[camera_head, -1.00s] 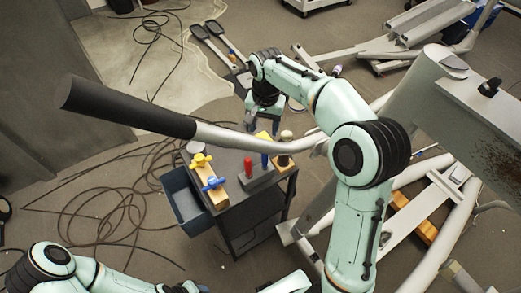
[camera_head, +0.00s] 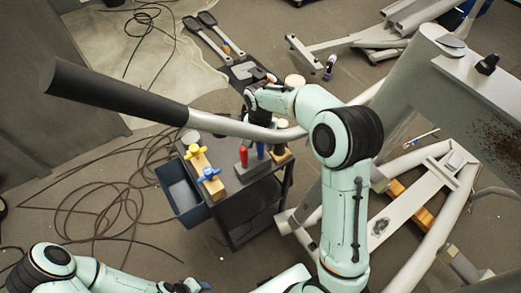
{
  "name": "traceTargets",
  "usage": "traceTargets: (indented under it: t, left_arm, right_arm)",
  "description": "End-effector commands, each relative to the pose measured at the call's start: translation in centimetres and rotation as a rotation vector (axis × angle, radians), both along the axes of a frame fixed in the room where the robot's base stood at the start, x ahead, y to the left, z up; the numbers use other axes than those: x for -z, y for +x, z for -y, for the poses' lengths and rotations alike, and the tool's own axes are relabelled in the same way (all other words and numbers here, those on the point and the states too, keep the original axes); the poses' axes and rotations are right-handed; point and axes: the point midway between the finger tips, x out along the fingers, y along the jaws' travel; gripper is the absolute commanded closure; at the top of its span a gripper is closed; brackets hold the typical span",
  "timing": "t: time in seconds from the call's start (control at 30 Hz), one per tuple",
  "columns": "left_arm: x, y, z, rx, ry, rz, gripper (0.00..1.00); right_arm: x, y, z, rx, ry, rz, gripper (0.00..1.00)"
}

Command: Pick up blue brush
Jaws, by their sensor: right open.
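A blue upright handle (camera_head: 260,150), apparently the blue brush, stands beside a red handle (camera_head: 243,156) in a grey holder on the dark cart (camera_head: 248,205). Its upper end is hidden by the grey bar (camera_head: 222,127) crossing in front. My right gripper (camera_head: 249,108) is open and points down over the cart's far side, just above the blue handle in the picture. The bar partly hides its fingers, and I cannot tell whether they touch anything. My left gripper (camera_head: 186,286) is low at the bottom edge, far from the brush, its fingers unclear.
The elliptical's long bar with a black grip (camera_head: 110,100) passes over the cart. Yellow (camera_head: 194,151) and blue (camera_head: 209,174) knobs sit on a wooden block at the cart's left, above a blue-grey bin (camera_head: 180,196). Cables lie on the floor at left; a bottle (camera_head: 330,66) stands behind.

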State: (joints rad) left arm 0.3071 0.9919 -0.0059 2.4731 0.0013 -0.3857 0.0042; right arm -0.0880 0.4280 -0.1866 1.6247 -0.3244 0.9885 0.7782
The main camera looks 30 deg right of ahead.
Motion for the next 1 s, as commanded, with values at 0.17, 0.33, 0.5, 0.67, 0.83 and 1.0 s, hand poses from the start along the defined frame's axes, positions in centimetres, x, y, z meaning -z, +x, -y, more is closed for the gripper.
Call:
traceTargets:
  t: [0.17,0.33,0.5,0.67,0.83,1.0]
  left_arm:
    - [0.0,0.0,0.0,0.0,0.0,0.0,0.57]
    - [0.0,0.0,0.0,0.0,0.0,0.0,0.57]
    - [0.0,0.0,0.0,0.0,0.0,0.0,0.57]
    - [0.0,0.0,0.0,0.0,0.0,0.0,0.57]
    - [-0.1,0.1,0.0,0.0,0.0,0.001,0.57]
    - [-0.5,0.5,0.0,0.0,0.0,0.006,0.57]
  right_arm:
    - [0.3,0.0,0.0,0.0,0.0,0.001,0.43]
    - [0.2,0.0,0.0,0.0,0.0,0.001,0.72]
    - [0.2,0.0,0.0,0.0,0.0,0.001,1.0]
    - [0.2,0.0,0.0,0.0,0.0,0.001,1.0]
    - [-0.8,0.1,0.0,0.0,0.0,0.006,1.0]
    - [-4.3,0.2,0.0,-0.001,0.0,0.009,1.0]
